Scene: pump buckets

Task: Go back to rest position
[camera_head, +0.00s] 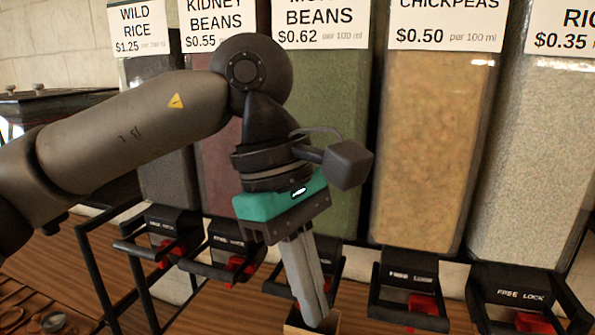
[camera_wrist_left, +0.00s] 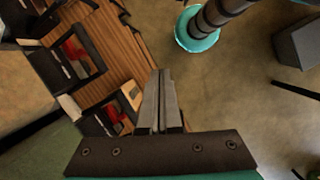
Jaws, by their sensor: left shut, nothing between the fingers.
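My left gripper (camera_head: 317,312) reaches down in front of the bean dispensers in the head view, its two long grey fingers together with nothing between them. The left wrist view shows the same closed fingers (camera_wrist_left: 160,78). In the head view the fingertips overlap a small light wooden box (camera_head: 328,326) at the bottom edge; I cannot tell whether they touch it. The box also shows beside the fingers in the left wrist view (camera_wrist_left: 131,95). My right gripper is not in view.
Clear bins stand in a row behind the arm, including chickpeas (camera_head: 428,150) and rice (camera_head: 530,160). Black dispenser levers with red parts (camera_head: 423,303) stick out below them. A wooden counter (camera_head: 72,255) lies beneath. Open floor (camera_wrist_left: 235,110) shows at right in the wrist view.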

